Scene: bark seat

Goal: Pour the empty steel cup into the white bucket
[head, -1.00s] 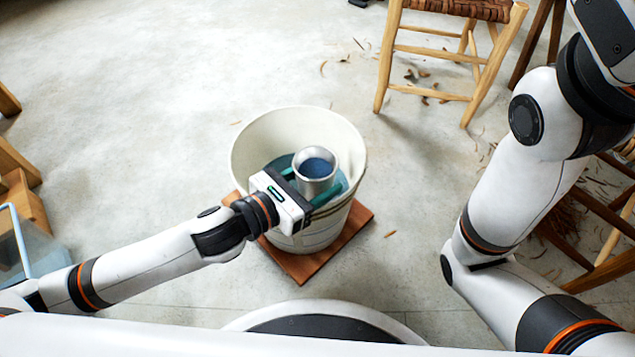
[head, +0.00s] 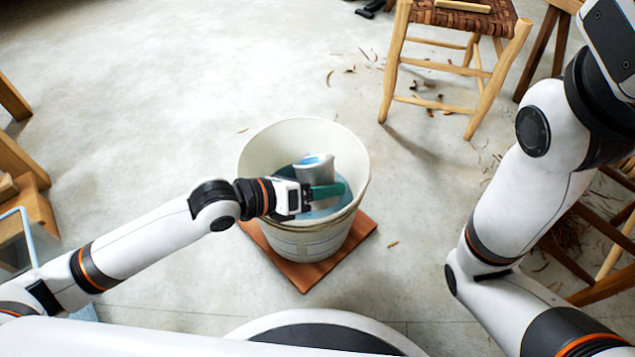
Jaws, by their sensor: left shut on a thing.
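The white bucket (head: 262,157) stands in the middle of the head view, with blue-tinted water (head: 345,200) inside. My left gripper (head: 322,191) reaches over the bucket's left rim from the left. It is shut on the steel cup (head: 317,172), its green-padded finger lying across the near side of the cup. The cup is inside the outline of the bucket's mouth, tilted with its opening toward the back. A small patch of blue and white shows at its mouth; most of its inside is hidden. My right gripper is out of view.
The bucket stands on a reddish-brown square board (head: 305,274). A wooden stool with a woven seat (head: 465,17) is at the back right. Wooden furniture (head: 22,190) is at the left edge. Bark shavings lie on the concrete floor, which is largely clear at the back left.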

